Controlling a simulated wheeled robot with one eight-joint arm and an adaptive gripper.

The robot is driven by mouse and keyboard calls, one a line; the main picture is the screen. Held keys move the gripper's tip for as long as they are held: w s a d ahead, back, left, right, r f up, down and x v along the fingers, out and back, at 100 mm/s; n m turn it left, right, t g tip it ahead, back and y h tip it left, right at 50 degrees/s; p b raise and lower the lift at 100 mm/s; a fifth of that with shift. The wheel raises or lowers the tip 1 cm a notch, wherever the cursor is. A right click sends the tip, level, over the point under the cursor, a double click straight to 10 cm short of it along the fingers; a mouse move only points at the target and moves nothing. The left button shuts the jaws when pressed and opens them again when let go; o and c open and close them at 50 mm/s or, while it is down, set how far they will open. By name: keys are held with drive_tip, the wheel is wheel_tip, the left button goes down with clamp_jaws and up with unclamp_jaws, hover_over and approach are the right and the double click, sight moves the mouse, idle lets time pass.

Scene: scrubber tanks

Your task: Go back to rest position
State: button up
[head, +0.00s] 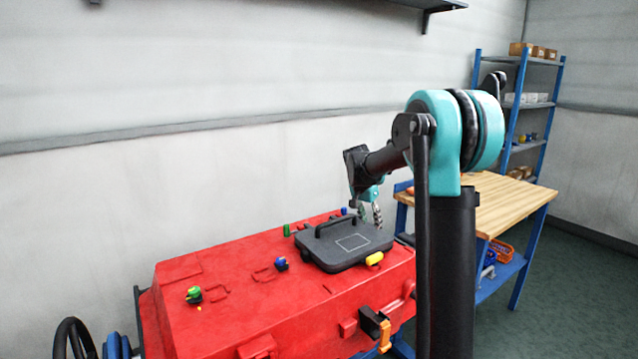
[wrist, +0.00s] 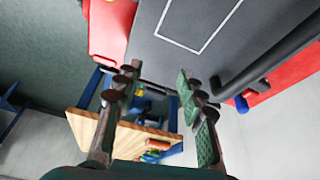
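My gripper (head: 366,206) hangs from my arm just behind the far right part of the red tank (head: 235,280). In the wrist view my gripper (wrist: 160,85) has its two fingers spread apart with nothing between them. The dark grey lid (head: 345,243) with its black handle lies flat on the tank top, close to the fingers. The lid also fills the upper part of the wrist view (wrist: 185,40). Whether a fingertip touches the lid cannot be told.
A wooden workbench (head: 500,203) stands right of the tank, with an orange basket (head: 502,251) below. A blue shelf rack (head: 515,125) stands behind it. Green (head: 193,294), blue (head: 281,263) and yellow (head: 374,258) caps sit on the tank. Floor at right is clear.

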drive_tip(key=s+f+n+y, duration=0.1)
drive_tip(key=s+f+n, duration=0.2)
drive_tip(key=s, duration=0.9)
drive_tip(key=s+d+f+n+t+y, duration=0.1)
drive_tip(key=s+f+n, duration=0.2)
drive_tip(key=s, duration=1)
drive_tip(key=s+f+n+y, duration=0.1)
drive_tip(key=s+f+n, duration=0.2)
drive_tip(key=s+f, duration=0.4)
drive_tip(key=s, duration=0.5)
drive_tip(key=shift+s+d+f, duration=0.25)
